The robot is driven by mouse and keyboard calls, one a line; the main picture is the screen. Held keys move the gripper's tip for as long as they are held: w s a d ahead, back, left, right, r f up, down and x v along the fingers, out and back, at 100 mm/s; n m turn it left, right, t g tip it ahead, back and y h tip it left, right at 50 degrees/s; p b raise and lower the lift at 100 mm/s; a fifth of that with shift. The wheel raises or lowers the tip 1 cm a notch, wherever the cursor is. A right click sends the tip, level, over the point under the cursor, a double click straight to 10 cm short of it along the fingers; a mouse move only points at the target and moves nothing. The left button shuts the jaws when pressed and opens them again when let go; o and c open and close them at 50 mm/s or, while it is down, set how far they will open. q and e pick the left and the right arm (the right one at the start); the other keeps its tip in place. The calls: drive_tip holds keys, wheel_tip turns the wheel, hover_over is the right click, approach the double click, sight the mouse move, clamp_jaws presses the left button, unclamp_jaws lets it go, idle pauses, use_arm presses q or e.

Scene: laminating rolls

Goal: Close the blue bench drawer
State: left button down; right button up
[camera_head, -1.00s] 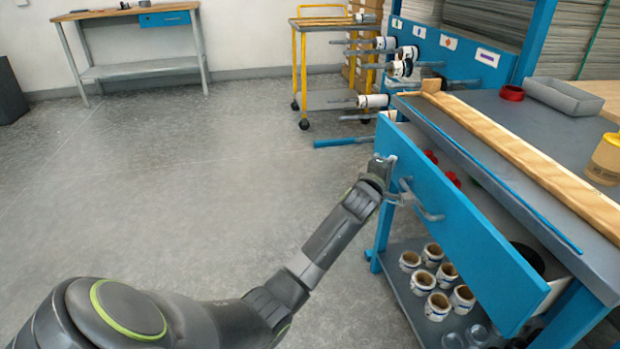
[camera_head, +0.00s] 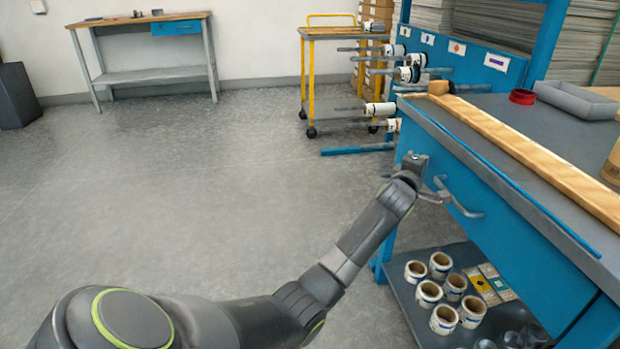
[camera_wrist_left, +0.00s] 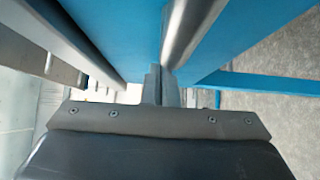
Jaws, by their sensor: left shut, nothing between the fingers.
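The blue bench drawer (camera_head: 510,240) is the long blue front under the grey worktop, and it sits flush beneath the top with no open gap showing. Its grey bar handle (camera_head: 463,207) is near the far end. My left gripper (camera_head: 438,191) is at the handle's far end, close against the drawer front, shut and empty. In the left wrist view the shut fingers (camera_wrist_left: 162,86) point at the blue drawer front (camera_wrist_left: 125,30), beside the grey handle (camera_wrist_left: 190,28). Whether the fingertips touch the drawer is unclear. My right gripper is not in view.
A wooden strip (camera_head: 540,150) and a thin blue edge run along the worktop (camera_head: 500,110). Several white rolls (camera_head: 440,265) stand on the lower shelf. A yellow trolley (camera_head: 307,85) and roll rack stand behind.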

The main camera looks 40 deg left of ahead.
use_arm(q)
drive_tip(key=shift+w+d+r, duration=0.1)
drive_tip(key=shift+w+d, duration=0.1)
drive_tip(key=shift+d+r, duration=0.1)
drive_tip(key=shift+r, duration=0.15)
idle(0.4)
